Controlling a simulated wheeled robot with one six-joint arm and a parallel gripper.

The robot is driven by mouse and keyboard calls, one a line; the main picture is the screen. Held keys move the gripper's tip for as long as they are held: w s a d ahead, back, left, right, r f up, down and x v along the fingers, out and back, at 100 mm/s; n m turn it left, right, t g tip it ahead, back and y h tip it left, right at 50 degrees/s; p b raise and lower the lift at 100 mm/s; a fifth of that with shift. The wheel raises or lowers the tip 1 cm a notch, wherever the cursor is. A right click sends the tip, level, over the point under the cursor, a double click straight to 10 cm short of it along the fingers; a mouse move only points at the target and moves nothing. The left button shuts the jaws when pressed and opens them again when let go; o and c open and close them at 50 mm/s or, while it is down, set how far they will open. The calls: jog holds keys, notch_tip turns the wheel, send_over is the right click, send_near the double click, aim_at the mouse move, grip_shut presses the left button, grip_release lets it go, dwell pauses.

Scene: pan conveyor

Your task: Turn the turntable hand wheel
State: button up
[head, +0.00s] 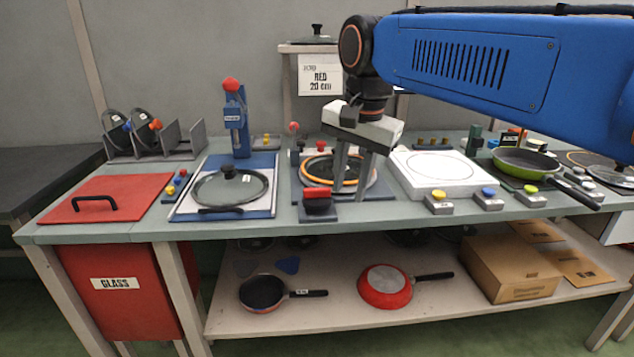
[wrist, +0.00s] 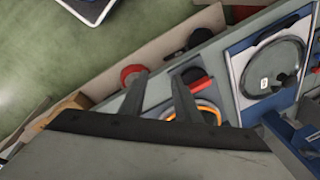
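The turntable (head: 372,181) is a round plate with an orange ring on a blue-edged base, at the middle of the bench. It also shows in the wrist view (wrist: 208,108), partly hidden by a finger. A black block with a red grip (head: 317,193) stands at its front left; it shows in the wrist view (wrist: 197,84) too. I cannot clearly pick out a hand wheel. My gripper (head: 351,188) points down over the front of the turntable, its two fingers apart and nothing between them. In the wrist view the open fingers (wrist: 160,78) straddle the bench front.
A glass lid (head: 230,187) lies on a blue-edged board to the left. A white block (head: 440,187) and button boxes (head: 488,199) stand to the right, with a green pan (head: 525,162) beyond. A blue post with a red knob (head: 235,118) stands at the back left.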

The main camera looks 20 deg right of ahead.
aim_at(317, 188)
jog(key=w+a+r+m+g, duration=0.2)
jog(key=w+a+r+m, duration=0.1)
jog(key=w+r+m, duration=0.9)
jog(key=shift+n, duration=0.8)
jog(key=f, duration=0.5)
jog(key=s+f, duration=0.1)
jog(key=f, duration=1)
jog(key=shift+s+d+f, duration=0.1)
jog(key=shift+s+f, duration=0.05)
jog(key=shift+f, duration=0.1)
grip_shut()
